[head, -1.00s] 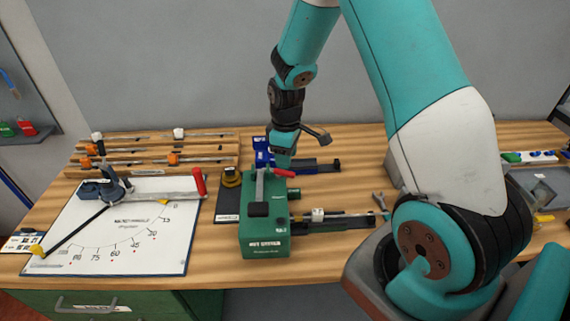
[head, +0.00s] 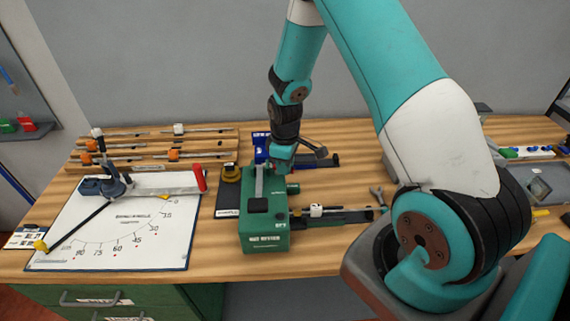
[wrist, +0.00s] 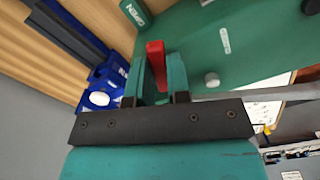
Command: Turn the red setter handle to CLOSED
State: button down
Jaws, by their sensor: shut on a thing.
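The green nut setter box (head: 264,228) stands on the wooden bench, and its green surface fills the upper part of the wrist view (wrist: 260,48). My gripper (head: 280,165) is at the back of the box. In the wrist view my gripper (wrist: 161,88) has its two teal fingers shut around the red setter handle (wrist: 155,58), whose red end sticks out past the fingertips. The handle is hidden in the head view. A green piece marked OPEN (wrist: 134,12) lies beyond the fingers. A small white label (wrist: 225,40) on the box is unreadable.
A blue device (head: 261,142) stands just behind the box. A white angle board (head: 120,235) with a red-ended arm (head: 201,180) lies to the left. A dark rail (head: 340,217) runs right from the box.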

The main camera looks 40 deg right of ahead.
jog(key=m+b, duration=0.1)
jog(key=m, duration=0.1)
jog(key=m+b, duration=0.1)
jog(key=m, duration=0.1)
jog(key=shift+a+f, duration=0.1)
jog(key=shift+a, duration=0.25)
jog(key=m, duration=0.1)
jog(key=m+b, duration=0.1)
jog(key=m, duration=0.1)
jog(key=shift+s+a+m, duration=0.1)
jog(key=shift+a+m, duration=0.2)
jog(key=shift+a, duration=0.1)
jog(key=m, duration=0.2)
jog(key=m+b, duration=0.1)
jog(key=m, duration=0.1)
jog(key=shift+a, duration=0.35)
jog(key=shift+w+a+m+b, duration=0.15)
jog(key=shift+w+m+b, duration=0.15)
jog(key=shift+m, duration=0.6)
jog(key=shift+r, duration=0.2)
jog(key=c, duration=1.1)
grip_release()
jog(key=shift+s+a+f, duration=0.1)
jog(key=shift+a, duration=0.05)
